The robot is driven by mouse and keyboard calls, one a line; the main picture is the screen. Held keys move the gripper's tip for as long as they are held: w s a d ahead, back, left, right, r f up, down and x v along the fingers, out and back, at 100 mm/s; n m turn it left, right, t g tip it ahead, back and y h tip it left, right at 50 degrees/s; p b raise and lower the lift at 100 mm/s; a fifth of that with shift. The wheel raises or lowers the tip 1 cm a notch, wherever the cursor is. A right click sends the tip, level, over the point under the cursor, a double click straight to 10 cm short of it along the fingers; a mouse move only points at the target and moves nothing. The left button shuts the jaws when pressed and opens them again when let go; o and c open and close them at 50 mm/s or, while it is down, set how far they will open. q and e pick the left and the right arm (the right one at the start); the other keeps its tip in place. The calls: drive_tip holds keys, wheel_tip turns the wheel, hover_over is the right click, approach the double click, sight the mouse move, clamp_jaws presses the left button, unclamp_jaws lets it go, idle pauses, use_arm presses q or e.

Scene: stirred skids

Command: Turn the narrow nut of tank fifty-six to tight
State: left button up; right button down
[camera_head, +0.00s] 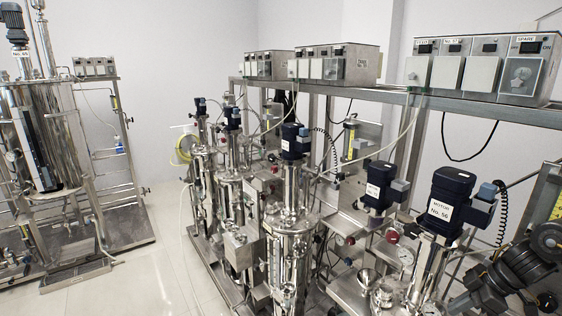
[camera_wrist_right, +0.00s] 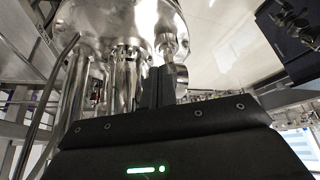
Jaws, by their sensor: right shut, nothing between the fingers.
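The blue motor labelled No. 56 (camera_head: 450,205) stands at the right of the head view, on a shiny steel neck (camera_head: 425,275) whose tank runs off the bottom edge. My black right arm reaches in beside it from the right; its fingertips cannot be made out there. In the right wrist view my right gripper (camera_wrist_right: 161,84) is shut and empty. Its dark fingers point up towards the underside of a steel vessel (camera_wrist_right: 135,18), beside a small round metal fitting (camera_wrist_right: 172,44). I cannot tell whether this fitting is the narrow nut, or whether the fingers touch it. My left gripper is not in view.
Several more steel tanks with blue motors (camera_head: 294,140) crowd the skid left of tank 56. Control boxes (camera_head: 485,68) sit on a rail (camera_head: 400,97) above, with hanging cables. Tank No. 65 (camera_head: 62,135) stands far left. The pale floor (camera_head: 150,265) between the skids is clear.

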drive_tip(key=f+b, duration=0.4)
drive_tip(key=b, duration=0.1)
drive_tip(key=shift+w+f, duration=0.3)
drive_tip(key=shift+f, duration=0.1)
drive_tip(key=shift+f+b, duration=0.4)
drive_tip(key=shift+f, duration=0.8)
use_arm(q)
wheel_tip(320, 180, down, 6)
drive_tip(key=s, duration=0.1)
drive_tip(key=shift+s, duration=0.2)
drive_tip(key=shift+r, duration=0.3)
use_arm(e)
drive_tip(key=shift+a, duration=0.35)
